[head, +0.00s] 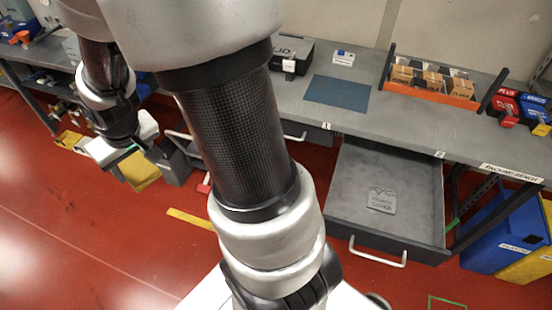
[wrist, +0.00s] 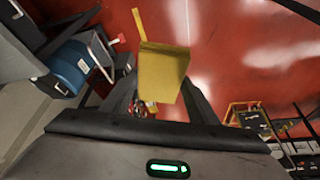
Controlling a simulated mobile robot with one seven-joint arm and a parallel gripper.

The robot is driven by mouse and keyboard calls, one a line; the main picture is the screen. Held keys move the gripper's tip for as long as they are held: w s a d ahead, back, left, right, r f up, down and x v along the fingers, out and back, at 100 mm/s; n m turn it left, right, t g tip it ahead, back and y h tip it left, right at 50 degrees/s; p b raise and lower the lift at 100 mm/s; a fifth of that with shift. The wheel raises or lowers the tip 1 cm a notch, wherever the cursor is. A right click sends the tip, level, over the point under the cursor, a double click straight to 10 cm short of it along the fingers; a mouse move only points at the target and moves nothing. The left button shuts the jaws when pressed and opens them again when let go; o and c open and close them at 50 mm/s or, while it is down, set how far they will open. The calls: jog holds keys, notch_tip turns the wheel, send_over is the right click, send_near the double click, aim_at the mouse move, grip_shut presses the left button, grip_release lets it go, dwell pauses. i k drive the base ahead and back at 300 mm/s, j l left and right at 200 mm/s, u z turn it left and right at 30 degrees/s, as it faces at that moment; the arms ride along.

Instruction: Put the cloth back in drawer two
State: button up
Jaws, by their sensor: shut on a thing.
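My gripper (wrist: 160,90) is at the left in the head view, small and partly dark against the background, out in front of the bench. In the wrist view a yellow folded piece, apparently the cloth (wrist: 163,70), lies between its two dark fingers. Yellow also shows just below the gripper in the head view (head: 143,176), but its outline is unclear there. Drawer two (head: 345,222) stands pulled open at the right, under the bench label "2". A small grey marked piece (head: 381,200) lies on its floor, and the rest of the drawer is bare.
The grey bench (head: 290,92) carries a blue mat (head: 338,93), a black case (head: 292,50) and an orange-fronted rack (head: 432,94) of boxes. Blue (head: 506,235) and yellow bins stand right of the drawer.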

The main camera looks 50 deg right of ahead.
aim_at(416, 202)
jog(key=k+l+z, duration=0.1)
jog(key=k+z, duration=0.35)
jog(key=k+l+z, duration=0.2)
jog(key=z, duration=0.2)
jog(key=k+l+z, duration=0.45)
jog(key=i+j, duration=0.1)
